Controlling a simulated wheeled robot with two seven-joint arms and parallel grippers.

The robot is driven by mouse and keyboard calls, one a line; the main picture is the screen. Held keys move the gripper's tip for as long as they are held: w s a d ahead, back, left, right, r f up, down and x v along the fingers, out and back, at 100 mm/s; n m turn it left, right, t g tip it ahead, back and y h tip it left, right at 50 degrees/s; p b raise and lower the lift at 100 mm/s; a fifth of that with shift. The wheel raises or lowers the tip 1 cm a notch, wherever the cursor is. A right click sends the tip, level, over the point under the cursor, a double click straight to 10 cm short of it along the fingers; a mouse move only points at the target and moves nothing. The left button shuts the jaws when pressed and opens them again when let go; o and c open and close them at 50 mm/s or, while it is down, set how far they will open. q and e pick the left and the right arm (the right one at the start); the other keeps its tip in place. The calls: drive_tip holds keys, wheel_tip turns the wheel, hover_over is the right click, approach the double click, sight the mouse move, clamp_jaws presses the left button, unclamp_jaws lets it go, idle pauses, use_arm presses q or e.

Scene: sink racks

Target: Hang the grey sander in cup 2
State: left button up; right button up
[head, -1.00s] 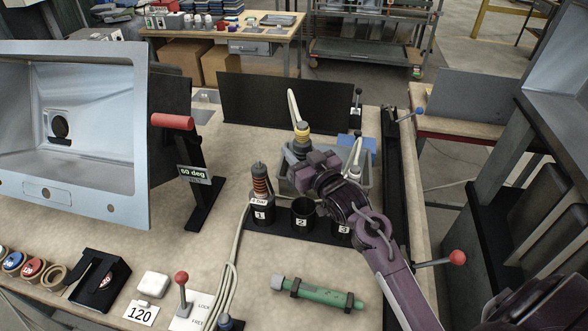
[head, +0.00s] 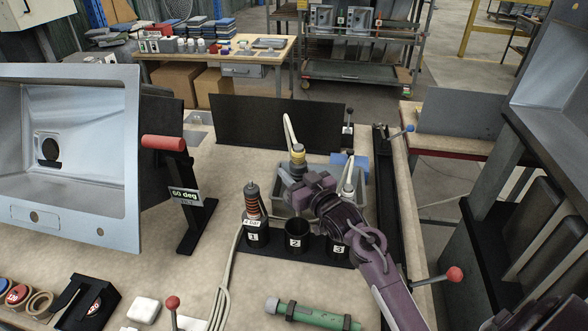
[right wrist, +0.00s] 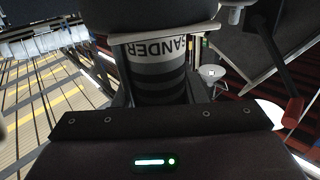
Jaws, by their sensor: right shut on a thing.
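My right gripper (head: 300,188) is shut on the grey sander, above and behind the row of cups. The sander's yellow-banded top (head: 298,156) and pale hose show in the head view; my gripper hides its lower part. In the right wrist view the sander (right wrist: 160,75) shows a white SANDER label and dark grey bands between the jaws. Cup 2 (head: 296,242) is black, numbered and appears empty, in front of and below the sander. My left gripper is not in view.
Cup 3 (head: 338,250) is partly hidden by my right arm. A grey bin (head: 281,202) stands behind the cups. A green cylinder (head: 313,316) lies in front. A metal sink (head: 80,190) stands left.

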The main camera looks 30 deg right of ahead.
drive_tip(key=shift+f+b, duration=2.4)
drive_tip(key=shift+f, duration=1.9)
drive_tip(key=shift+p, duration=0.4)
drive_tip(key=shift+f, duration=0.2)
drive_tip(key=shift+f+b, duration=0.35)
drive_tip(key=shift+f, duration=0.15)
